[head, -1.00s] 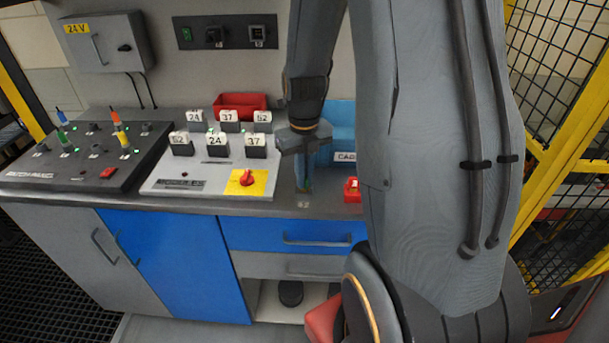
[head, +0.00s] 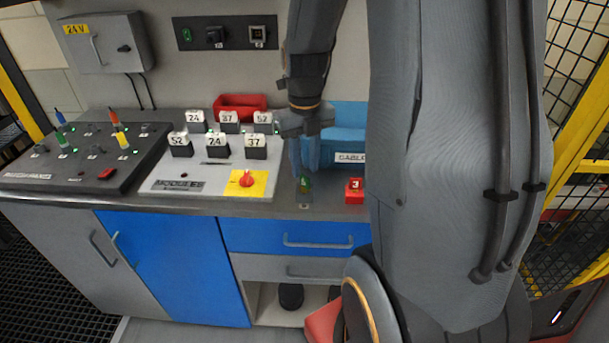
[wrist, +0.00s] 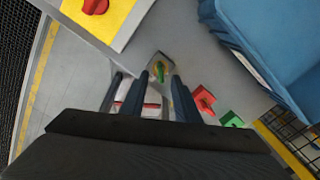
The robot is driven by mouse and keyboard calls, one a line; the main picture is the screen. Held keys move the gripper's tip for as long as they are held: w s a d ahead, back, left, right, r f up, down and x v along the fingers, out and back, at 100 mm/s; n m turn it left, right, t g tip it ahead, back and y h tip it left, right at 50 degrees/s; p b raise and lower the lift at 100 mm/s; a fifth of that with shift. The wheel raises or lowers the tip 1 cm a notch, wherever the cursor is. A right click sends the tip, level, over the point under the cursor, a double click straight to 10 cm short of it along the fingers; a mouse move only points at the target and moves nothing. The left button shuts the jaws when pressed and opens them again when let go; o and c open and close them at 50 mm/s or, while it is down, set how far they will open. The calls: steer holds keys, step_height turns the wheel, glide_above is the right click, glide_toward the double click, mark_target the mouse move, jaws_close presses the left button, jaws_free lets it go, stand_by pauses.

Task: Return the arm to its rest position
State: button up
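My gripper (head: 305,165) hangs above the front of the worktop, in front of a blue bin (head: 345,125). In the wrist view my gripper (wrist: 160,85) has its two dark fingers apart with nothing held between them. A small green piece on a grey plate (head: 304,188) sits on the worktop just below the fingertips. The green piece (wrist: 160,70) shows beyond the gap in the wrist view, apart from the fingers. My arm comes down from the top of the head view and its large link covers the right middle.
A red block marked 3 (head: 354,190) stands right of the plate. A panel with numbered white-topped blocks and a red knob on yellow (head: 246,181) is at left. A red bin (head: 240,104) is behind it. A yellow-framed mesh fence (head: 580,150) stands at right.

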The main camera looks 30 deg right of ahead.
steer(key=shift+r, duration=1.55)
steer(key=s+a+f+n, duration=0.1)
steer(key=a+n, duration=0.3)
steer(key=n, duration=0.8)
steer(key=s+a+f+n+t+b, duration=0.1)
steer(key=s+a+n, duration=0.3)
steer(key=n, duration=0.7)
steer(key=s+a+f+n+b, duration=0.1)
steer(key=s+a+f+n, duration=0.1)
steer(key=n, duration=1)
steer(key=a+f, duration=0.1)
steer(key=a, duration=0.1)
steer(key=shift+s+a+n, duration=0.15)
steer(key=shift+a+n, duration=0.15)
steer(key=shift+a, duration=0.05)
steer(key=shift+o, duration=0.4)
steer(key=shift+s+n, duration=0.1)
steer(key=shift+n, duration=0.3)
steer(key=o, duration=0.4)
steer(key=shift+a, duration=0.1)
